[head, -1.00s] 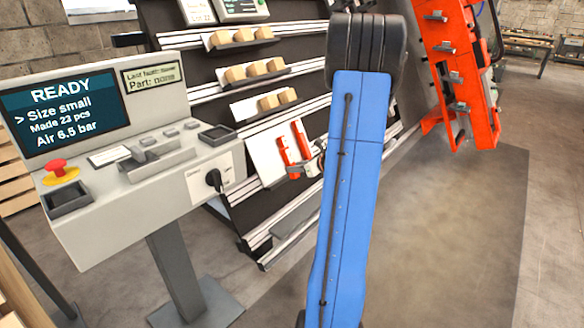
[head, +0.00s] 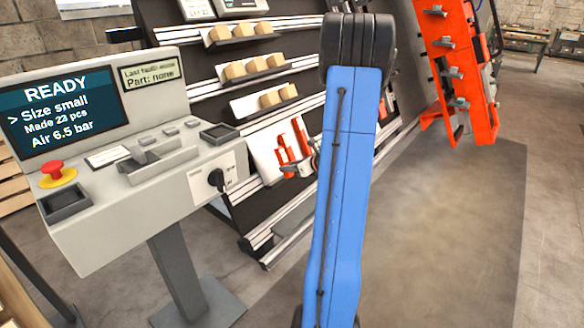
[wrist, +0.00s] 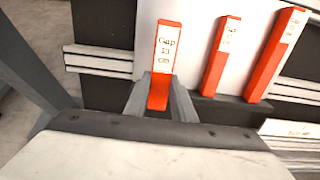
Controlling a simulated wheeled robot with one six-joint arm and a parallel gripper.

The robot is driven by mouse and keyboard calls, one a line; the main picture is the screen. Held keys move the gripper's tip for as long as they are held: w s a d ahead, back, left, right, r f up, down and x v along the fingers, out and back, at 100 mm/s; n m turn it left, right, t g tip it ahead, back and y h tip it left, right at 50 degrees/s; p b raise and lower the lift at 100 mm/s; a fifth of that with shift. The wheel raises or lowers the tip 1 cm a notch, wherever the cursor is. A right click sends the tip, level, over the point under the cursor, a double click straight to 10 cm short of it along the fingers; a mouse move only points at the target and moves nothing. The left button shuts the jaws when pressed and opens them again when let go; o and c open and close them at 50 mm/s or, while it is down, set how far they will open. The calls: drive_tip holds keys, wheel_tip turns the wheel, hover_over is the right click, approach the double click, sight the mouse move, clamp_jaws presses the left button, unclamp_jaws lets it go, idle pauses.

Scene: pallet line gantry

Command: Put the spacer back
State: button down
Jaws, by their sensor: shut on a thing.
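My gripper (wrist: 160,98) is shut on an orange-red spacer (wrist: 165,50) in the wrist view. Its white label reads "Gap" with a number in cm that looks like 13. The held spacer is upright, in front of the white board (wrist: 190,35) and left of two others. A middle spacer (wrist: 220,60) and a taller right spacer (wrist: 275,60) stand at a dark ledge (wrist: 225,108). I cannot tell whether the held spacer touches the ledge or board. In the head view, my gripper (head: 298,170) is small beside the spacers, partly hidden by my blue arm.
A control console (head: 130,165) with a READY screen stands at the left. The sloped black rack has rails and small trays of wooden blocks (head: 250,67) above the spacers. An orange frame (head: 455,80) stands at the right. The floor right of my arm is clear.

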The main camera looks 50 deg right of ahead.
sight(271, 171)
drive_tip(key=shift+x, duration=3.9)
drive_tip(key=shift+w+a+f, duration=0.1)
drive_tip(key=shift+w+f, duration=0.1)
drive_tip(key=shift+w, duration=0.05)
drive_tip(key=shift+s+f, duration=0.15)
drive_tip(key=shift+f, duration=0.1)
drive_tip(key=c, duration=1.4)
unclamp_jaws()
drive_tip(key=v, duration=1.7)
drive_tip(key=shift+s+r, duration=0.1)
drive_tip(key=shift+s, duration=0.05)
